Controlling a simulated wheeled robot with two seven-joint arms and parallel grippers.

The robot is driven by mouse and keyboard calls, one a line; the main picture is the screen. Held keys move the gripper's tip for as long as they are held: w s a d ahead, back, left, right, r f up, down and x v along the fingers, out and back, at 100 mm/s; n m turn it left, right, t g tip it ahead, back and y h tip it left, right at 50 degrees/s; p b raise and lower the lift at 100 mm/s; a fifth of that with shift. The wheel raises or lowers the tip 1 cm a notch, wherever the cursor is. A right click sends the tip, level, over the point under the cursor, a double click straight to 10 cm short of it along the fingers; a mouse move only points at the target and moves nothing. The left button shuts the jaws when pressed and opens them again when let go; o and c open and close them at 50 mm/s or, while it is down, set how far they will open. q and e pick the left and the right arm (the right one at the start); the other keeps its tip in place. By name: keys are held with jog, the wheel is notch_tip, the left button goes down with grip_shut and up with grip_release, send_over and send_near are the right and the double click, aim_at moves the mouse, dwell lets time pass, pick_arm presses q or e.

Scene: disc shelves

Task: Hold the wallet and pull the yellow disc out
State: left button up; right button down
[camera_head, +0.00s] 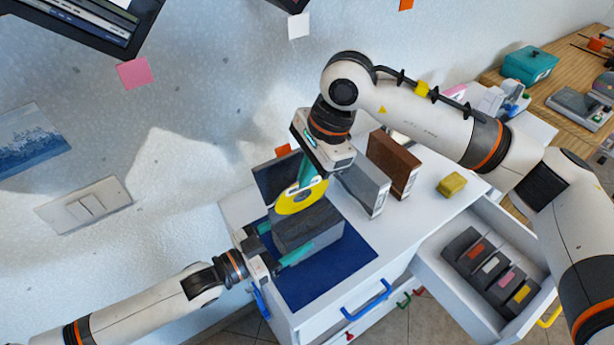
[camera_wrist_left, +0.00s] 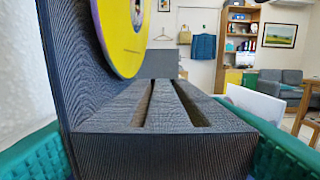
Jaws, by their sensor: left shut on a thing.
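The wallet (camera_head: 318,232) is a dark grey block with long slots and a raised dark back panel, standing on a blue mat (camera_head: 310,288). My left gripper (camera_head: 280,242) is shut on it, with a teal finger on either side. In the left wrist view the slotted top of the wallet (camera_wrist_left: 170,105) fills the middle. The yellow disc (camera_head: 296,201) is upright above the wallet, held at its upper edge by my right gripper (camera_head: 309,174). In the left wrist view the disc (camera_wrist_left: 122,35) hangs beside the back panel, its lower edge appearing clear of the slots.
A grey case (camera_head: 362,187) and a brown case (camera_head: 392,163) stand behind the wallet. A yellow block (camera_head: 451,185) lies on the white cabinet top. An open drawer (camera_head: 437,268) at the right holds several dark cases with coloured labels. The wall is close at the left.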

jog(key=shift+r, duration=1.2)
pick_arm(q)
jog(key=o, duration=1.1)
jog(key=shift+c, duration=0.2)
jog(key=shift+a, duration=0.1)
jog(key=v, duration=1.2)
jog(key=shift+s+f, duration=0.1)
pick_arm(e)
jog(key=shift+s, duration=0.1)
